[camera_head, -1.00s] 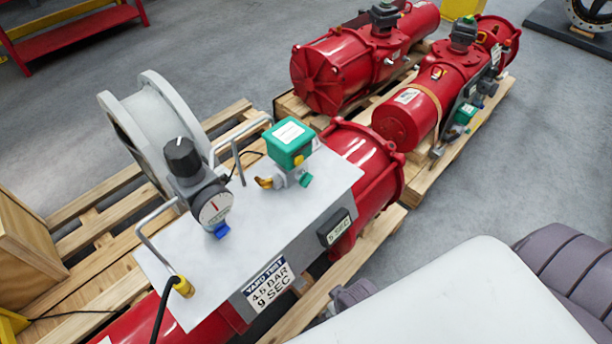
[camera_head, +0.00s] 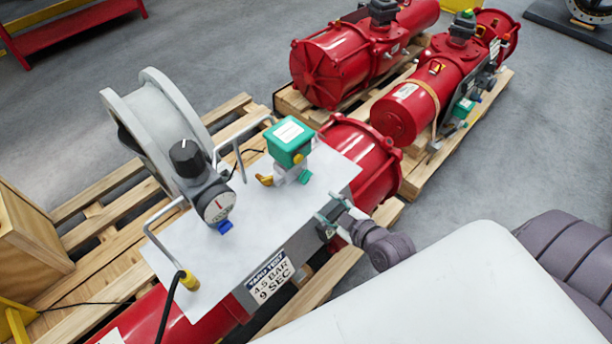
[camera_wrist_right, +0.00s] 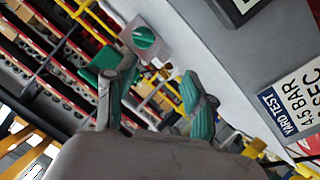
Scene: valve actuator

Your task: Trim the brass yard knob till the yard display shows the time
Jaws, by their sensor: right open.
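The yard sign (camera_head: 268,277) on the front of the grey bracket reads "YARD TEST 4.5 BAR 9 SEC"; it also shows in the right wrist view (camera_wrist_right: 292,105). My right gripper (camera_head: 325,216) is open at the bracket's front edge, covering the place of the yard display in the head view. A dark framed panel (camera_wrist_right: 246,8), likely that display, is cut off in the wrist view, its reading not visible. My left gripper is out of view.
A black-knobbed regulator with a gauge (camera_head: 217,205) stands on the white plate (camera_head: 240,240). Grey hoop handles (camera_head: 162,222) and a black cable with a yellow plug (camera_head: 188,280) are nearby. Red actuators (camera_head: 345,70) lie on pallets behind.

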